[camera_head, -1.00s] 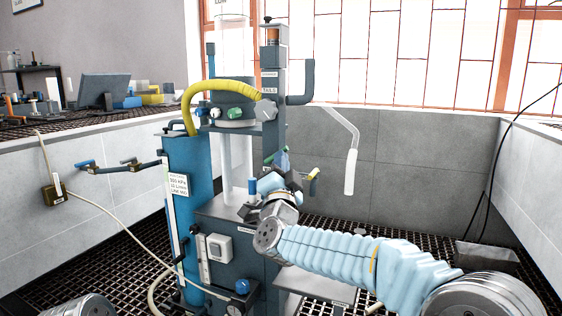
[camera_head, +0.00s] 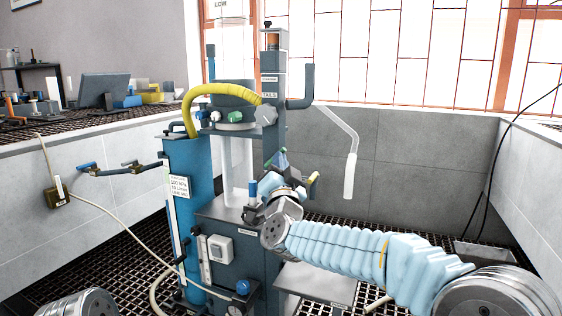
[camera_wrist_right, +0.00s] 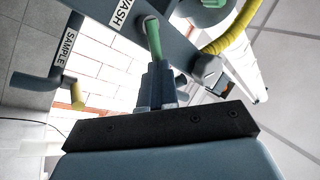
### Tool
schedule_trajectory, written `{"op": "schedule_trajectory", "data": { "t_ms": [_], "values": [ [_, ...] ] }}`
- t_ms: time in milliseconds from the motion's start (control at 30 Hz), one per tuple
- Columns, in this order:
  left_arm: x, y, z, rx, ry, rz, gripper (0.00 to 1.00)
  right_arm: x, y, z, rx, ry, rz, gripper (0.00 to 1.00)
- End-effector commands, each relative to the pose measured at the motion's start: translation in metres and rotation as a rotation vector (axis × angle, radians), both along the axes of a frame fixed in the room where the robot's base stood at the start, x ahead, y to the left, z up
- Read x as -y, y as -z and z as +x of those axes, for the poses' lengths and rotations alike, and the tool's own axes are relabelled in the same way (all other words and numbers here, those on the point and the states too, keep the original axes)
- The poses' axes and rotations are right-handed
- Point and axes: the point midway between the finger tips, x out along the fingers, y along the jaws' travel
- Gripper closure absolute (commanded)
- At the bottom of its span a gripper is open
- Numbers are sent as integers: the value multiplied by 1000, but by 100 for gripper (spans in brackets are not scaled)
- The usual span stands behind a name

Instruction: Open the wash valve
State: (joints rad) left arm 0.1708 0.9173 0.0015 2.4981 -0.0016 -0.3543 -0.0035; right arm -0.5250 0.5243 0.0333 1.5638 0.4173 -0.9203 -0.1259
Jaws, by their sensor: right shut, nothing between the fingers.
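The wash valve shows in the right wrist view as a green handle (camera_wrist_right: 153,42) beside a white WASH label (camera_wrist_right: 122,12). In the head view a small green part (camera_head: 279,158), likely that handle, shows just above my right gripper (camera_head: 268,181). In the right wrist view the fingers of my right gripper (camera_wrist_right: 157,82) are shut with nothing between them. Their tips are at the lower end of the green handle; whether they touch it I cannot tell. The valve's body is partly hidden. My left gripper is not in view.
A yellow handle (camera_head: 313,184) near the SAMPLE label (camera_wrist_right: 61,48) sits to the right of my gripper in the head view. A yellow hose (camera_head: 215,90) arches above. The blue cylinder (camera_head: 191,215) stands left. Open room lies right of the column.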

Motion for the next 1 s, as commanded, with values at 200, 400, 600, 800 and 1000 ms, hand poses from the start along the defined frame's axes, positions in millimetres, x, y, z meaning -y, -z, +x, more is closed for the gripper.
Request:
{"op": "schedule_trajectory", "data": {
  "t_ms": [200, 400, 600, 800, 1000],
  "values": [
    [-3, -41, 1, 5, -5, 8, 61, -4, -20, 2, -74, 1, -179, 100],
    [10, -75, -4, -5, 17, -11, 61, -10, -27, 4, -146, -1, -351, 100],
    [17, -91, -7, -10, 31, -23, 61, -16, -26, 6, -188, 0, -456, 100],
    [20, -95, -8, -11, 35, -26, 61, -20, -26, 9, -187, 1, -452, 100],
    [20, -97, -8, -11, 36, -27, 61, -23, -27, 10, -186, 1, -451, 100]
  ]
}}
